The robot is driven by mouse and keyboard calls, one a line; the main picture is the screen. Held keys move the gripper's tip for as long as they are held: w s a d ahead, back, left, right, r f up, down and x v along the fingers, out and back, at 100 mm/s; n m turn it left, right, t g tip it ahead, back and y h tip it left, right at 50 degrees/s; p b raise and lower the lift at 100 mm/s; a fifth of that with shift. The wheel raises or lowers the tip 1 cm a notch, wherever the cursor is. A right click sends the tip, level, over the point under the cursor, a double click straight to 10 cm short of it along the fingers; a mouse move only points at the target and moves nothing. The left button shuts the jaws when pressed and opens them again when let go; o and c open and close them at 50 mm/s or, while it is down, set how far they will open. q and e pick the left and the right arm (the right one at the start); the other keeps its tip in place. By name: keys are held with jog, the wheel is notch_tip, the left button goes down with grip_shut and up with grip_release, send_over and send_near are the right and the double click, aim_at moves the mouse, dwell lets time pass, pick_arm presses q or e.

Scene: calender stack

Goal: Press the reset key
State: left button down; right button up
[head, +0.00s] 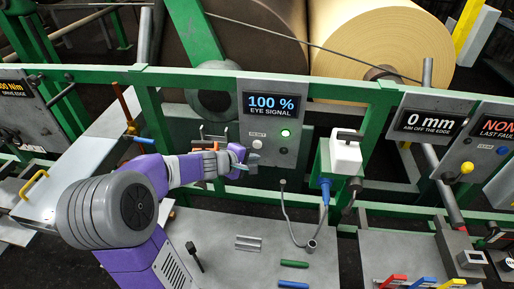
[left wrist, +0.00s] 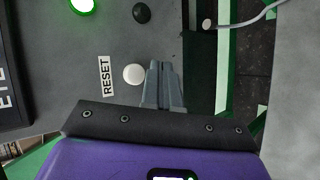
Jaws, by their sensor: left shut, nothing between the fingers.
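The reset key is a small white round button (left wrist: 134,74) beside a RESET label (left wrist: 105,76) in the left wrist view. In the head view the key (head: 257,144) sits on the grey panel (head: 246,149) under the "100 % EYE SIGNAL" display. My left gripper (head: 251,161) is shut and empty in front of the panel, a little below the key. In the left wrist view its fingertips (left wrist: 160,66) show just right of the key, not covering it. I cannot tell how far the tips are from the panel. My right gripper is not in view.
A lit green lamp (head: 286,133) and a dark knob (head: 284,150) share the panel. A white box (head: 346,152) with a blue-plugged cable stands to the right. A grey bench (head: 262,222) below holds small tools. A green rail (head: 215,74) runs behind.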

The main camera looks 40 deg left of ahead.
pick_arm(q)
jog(key=shift+s+d, duration=0.35)
jog(key=shift+s, duration=0.25)
jog(key=shift+s+d, duration=0.3)
jog(key=shift+s, duration=0.25)
